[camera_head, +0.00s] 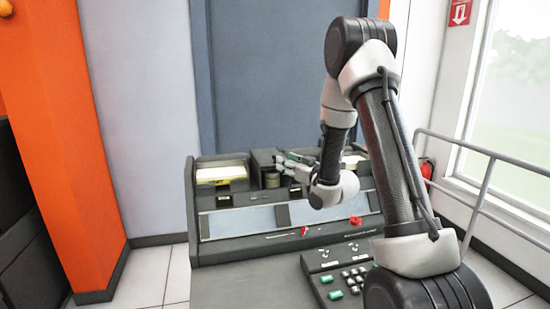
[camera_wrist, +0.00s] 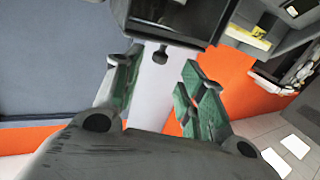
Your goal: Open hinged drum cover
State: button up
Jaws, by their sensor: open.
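The dark drum cover (camera_head: 264,158) is a boxy housing at the back middle of the grey card machine. A small drum (camera_head: 272,180) shows at its front, below the cover. In the wrist view the dark housing (camera_wrist: 178,28) fills the top, with a small dark tab (camera_wrist: 160,54) sticking out from its edge. My gripper (camera_head: 284,160) is at the right side of the cover. In the wrist view its green-padded fingers (camera_wrist: 158,76) are apart, and the tab lies between and just beyond the tips. No contact is visible. The cover's hinge is not clearly visible.
A card tray (camera_head: 221,173) stands left of the cover, and another is partly hidden behind my arm. A metal rail (camera_head: 480,200) runs at the right. A blue-grey panel stands behind the machine.

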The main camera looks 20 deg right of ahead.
aim_at(275, 156)
jog(key=x, duration=0.7)
jog(key=shift+w+a, duration=0.1)
jog(key=shift+w, duration=0.2)
grip_shut()
